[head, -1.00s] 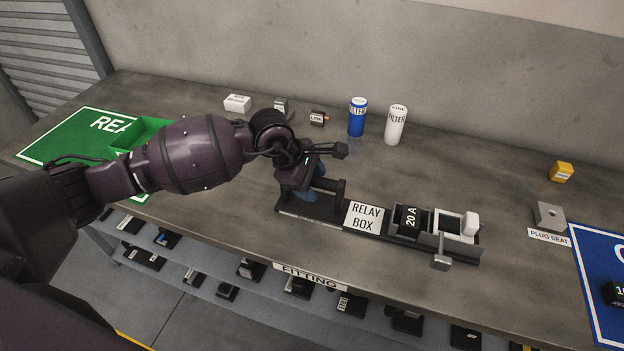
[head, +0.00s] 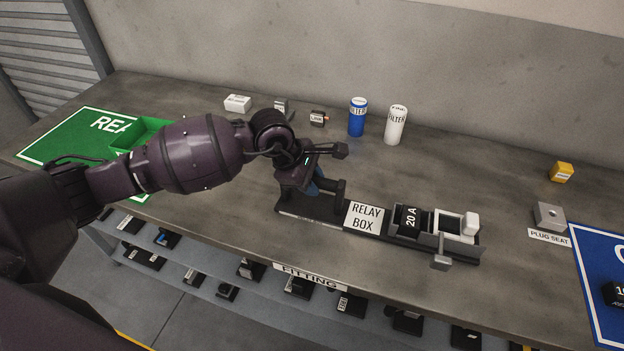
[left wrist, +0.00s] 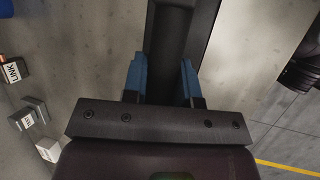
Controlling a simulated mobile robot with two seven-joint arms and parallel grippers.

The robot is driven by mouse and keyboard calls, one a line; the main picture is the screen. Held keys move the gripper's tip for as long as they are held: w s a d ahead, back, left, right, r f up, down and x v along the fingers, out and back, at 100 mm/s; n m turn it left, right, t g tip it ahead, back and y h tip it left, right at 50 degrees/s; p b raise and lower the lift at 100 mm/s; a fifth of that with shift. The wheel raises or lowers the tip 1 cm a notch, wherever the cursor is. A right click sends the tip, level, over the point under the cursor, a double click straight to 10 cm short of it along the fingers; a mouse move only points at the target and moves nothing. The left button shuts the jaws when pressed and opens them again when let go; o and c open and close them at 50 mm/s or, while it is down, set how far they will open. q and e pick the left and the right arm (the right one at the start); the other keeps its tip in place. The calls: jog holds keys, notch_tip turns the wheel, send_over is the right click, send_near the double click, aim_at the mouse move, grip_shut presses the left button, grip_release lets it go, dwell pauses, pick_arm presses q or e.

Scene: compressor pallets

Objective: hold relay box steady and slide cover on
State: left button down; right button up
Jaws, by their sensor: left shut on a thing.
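The relay box (head: 377,235) is a long dark tray on the bench with a white "RELAY BOX" label. A black "20 A" block (head: 410,221) sits in its right half, beside a white-framed opening with a white block (head: 470,225) at its right end. A grey lever-like piece (head: 440,256) stands at its front edge. I cannot tell which part is the cover. My left gripper (head: 318,190) is at the tray's left end. In the left wrist view its blue fingers (left wrist: 162,82) are on both sides of the tray's dark handle, shut on it. The arm partly hides this end. My right gripper is out of view.
Behind stand a blue filter (head: 357,117), a white filter (head: 396,125) and small blocks. A yellow block (head: 561,172) and the plug seat (head: 549,217) are at the right. A green mat (head: 65,143) lies left. A lower shelf with parts runs below the front edge.

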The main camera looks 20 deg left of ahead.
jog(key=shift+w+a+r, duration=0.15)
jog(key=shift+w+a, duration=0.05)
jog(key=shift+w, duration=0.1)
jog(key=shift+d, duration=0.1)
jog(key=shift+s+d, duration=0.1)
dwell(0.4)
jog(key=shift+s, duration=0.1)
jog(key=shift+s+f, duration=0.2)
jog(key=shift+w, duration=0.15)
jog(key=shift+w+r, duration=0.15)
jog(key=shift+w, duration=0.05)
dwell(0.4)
